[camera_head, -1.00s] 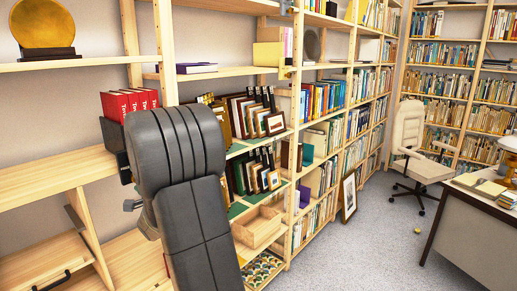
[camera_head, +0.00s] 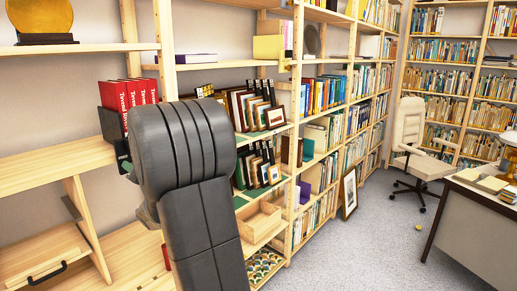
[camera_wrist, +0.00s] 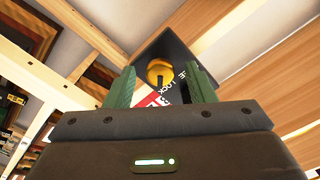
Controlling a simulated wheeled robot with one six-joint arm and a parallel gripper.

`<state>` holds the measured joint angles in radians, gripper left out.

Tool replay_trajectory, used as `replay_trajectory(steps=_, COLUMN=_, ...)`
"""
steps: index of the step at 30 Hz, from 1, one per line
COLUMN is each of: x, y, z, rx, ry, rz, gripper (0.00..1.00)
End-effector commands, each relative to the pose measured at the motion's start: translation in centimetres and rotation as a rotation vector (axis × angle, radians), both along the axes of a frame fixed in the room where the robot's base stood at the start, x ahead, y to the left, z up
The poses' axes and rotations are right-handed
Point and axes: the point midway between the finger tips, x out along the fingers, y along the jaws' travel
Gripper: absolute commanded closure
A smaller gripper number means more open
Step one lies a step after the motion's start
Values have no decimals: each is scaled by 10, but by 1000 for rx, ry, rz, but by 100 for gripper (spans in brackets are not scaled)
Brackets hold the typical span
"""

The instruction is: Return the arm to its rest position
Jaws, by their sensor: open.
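My arm (camera_head: 195,195) is folded in the foreground of the head view, in front of the wooden shelves. Its grey links hide most of my gripper there. In the wrist view my gripper (camera_wrist: 161,78) shows two green fingers standing apart. Nothing is seen clamped between them. Behind the gap are a dark panel, a round yellow-gold shape and a red and white piece with lettering, which I cannot identify for sure.
Red books (camera_head: 128,94) stand in a dark holder (camera_head: 110,124) on the shelf just left of my arm. Framed prints (camera_head: 250,108) fill racks to its right. A wooden tray (camera_head: 258,222) lies lower. Open carpet (camera_head: 385,235) extends right, towards a white chair (camera_head: 411,135) and a desk (camera_head: 470,225).

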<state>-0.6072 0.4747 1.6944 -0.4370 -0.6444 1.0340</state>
Motion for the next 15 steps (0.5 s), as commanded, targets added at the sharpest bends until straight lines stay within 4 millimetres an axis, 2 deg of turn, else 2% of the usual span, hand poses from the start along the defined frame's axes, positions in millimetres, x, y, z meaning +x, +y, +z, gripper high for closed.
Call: replay_trajectory(steps=15, x=1, y=-1, z=-2, rx=-300, ry=-354, rz=0, gripper=50)
